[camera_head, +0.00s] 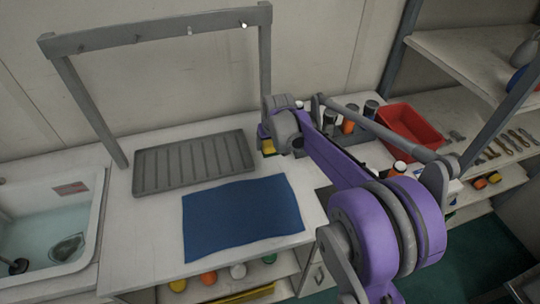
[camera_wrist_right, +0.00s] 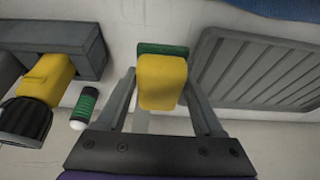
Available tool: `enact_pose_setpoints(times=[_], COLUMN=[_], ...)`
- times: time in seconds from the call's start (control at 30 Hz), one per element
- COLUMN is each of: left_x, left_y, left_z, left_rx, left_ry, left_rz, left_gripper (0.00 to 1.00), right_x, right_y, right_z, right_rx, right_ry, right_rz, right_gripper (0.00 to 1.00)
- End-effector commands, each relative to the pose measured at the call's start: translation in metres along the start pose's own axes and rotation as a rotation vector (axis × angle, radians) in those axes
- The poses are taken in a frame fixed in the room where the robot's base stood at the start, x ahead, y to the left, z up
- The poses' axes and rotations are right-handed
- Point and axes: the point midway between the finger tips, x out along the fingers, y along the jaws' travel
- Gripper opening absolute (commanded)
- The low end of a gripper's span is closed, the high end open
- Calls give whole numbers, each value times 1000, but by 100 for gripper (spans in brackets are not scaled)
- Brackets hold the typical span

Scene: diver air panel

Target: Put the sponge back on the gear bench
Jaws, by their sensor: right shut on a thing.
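The sponge (camera_wrist_right: 162,82), a yellow block with a green layer, is between the fingers of my right gripper (camera_wrist_right: 160,92), which is shut on it. In the wrist view the white surface of the gear bench shows behind it; I cannot tell whether it touches. In the head view a small yellow patch of it (camera_head: 267,147) shows below my right gripper (camera_head: 268,142), just right of the ribbed grey tray. The gear bench (camera_head: 150,235) is the white worktop. My left gripper is not in view.
The ribbed grey tray (camera_head: 195,163) and blue mat (camera_head: 240,212) lie on the bench. A water-filled sink (camera_head: 50,225) is at left. Several bottles (camera_head: 348,122) and a red bin (camera_head: 408,128) stand at right. Another yellow item (camera_wrist_right: 47,80) sits by a grey holder (camera_wrist_right: 78,48).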

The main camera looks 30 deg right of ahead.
Motion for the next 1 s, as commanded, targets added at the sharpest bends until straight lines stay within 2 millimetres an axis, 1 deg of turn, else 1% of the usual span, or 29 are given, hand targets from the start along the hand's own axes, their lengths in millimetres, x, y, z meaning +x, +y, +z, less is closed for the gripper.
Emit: enact_pose_setpoints(times=[0.03, 0.27, 0.4, 0.47, 0.7, 0.83, 0.87, 1.0], left_x=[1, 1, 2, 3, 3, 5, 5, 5], left_y=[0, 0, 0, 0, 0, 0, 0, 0], left_z=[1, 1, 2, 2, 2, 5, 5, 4], left_rx=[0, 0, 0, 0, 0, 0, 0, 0], left_ry=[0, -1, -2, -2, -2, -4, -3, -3], left_rz=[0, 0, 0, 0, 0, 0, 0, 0], left_gripper=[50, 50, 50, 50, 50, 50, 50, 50], right_x=[7, 24, 44, 49, 50, 54, 54, 53], right_y=[0, 0, 0, 0, 0, 0, 0, 0], right_z=[3, 10, 18, 20, 21, 23, 22, 22], right_rx=[0, 0, 0, 0, 0, 0, 0, 0], right_ry=[0, 0, 0, 0, 0, 0, 0, 0], right_rz=[0, 0, 0, 0, 0, 0, 0, 0], right_gripper=[8, 8, 8, 8, 8, 8, 72, 98])
